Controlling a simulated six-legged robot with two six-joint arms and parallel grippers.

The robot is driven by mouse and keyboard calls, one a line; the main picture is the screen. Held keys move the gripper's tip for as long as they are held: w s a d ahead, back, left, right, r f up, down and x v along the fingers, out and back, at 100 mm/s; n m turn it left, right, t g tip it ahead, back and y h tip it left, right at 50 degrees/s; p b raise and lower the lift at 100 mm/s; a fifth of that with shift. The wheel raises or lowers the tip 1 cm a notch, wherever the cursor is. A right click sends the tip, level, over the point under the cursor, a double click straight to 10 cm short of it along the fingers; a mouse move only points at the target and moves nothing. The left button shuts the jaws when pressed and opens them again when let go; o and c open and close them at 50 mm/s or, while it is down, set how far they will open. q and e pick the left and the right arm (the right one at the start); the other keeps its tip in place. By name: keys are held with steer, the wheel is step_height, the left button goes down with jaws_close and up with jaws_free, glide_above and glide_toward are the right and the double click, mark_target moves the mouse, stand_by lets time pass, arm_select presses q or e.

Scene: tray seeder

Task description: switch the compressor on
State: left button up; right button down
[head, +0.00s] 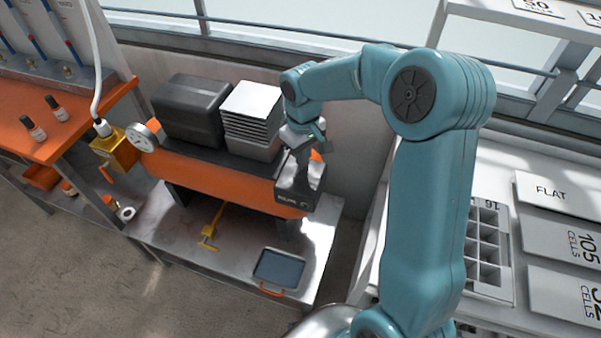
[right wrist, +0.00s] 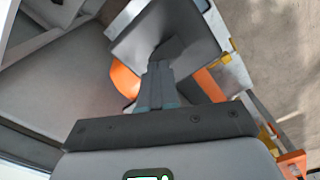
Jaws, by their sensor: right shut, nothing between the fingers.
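The compressor (head: 224,182) is an orange tank on a low metal bench, with a dark box and a silver finned block on top. A round gauge (head: 146,135) and a brass-yellow fitting (head: 113,150) are at its left end. My right gripper (head: 298,187) is at the tank's right end, in front of it; its body covers part of the tank. In the right wrist view its fingers (right wrist: 158,82) are together and empty, with orange tank surface on both sides. I cannot make out a switch or tell whether the fingers touch anything. My left gripper is out of view.
A yellow lever (head: 211,232) and a small dark tray (head: 278,268) are on the bench below the tank. An orange bench (head: 70,112) with small bottles stands at left. At right, a white table holds a cell tray (head: 488,240) and labelled plates (head: 552,192).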

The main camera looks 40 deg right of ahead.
steer(key=shift+f+b, duration=0.6)
steer(key=shift+f, duration=0.2)
steer(key=shift+s+r, duration=0.1)
steer(key=shift+r+p, duration=0.5)
steer(key=shift+p, duration=0.05)
step_height(320, 180, up, 6)
steer(key=p, duration=0.4)
steer(key=shift+f, duration=0.1)
stand_by(0.4)
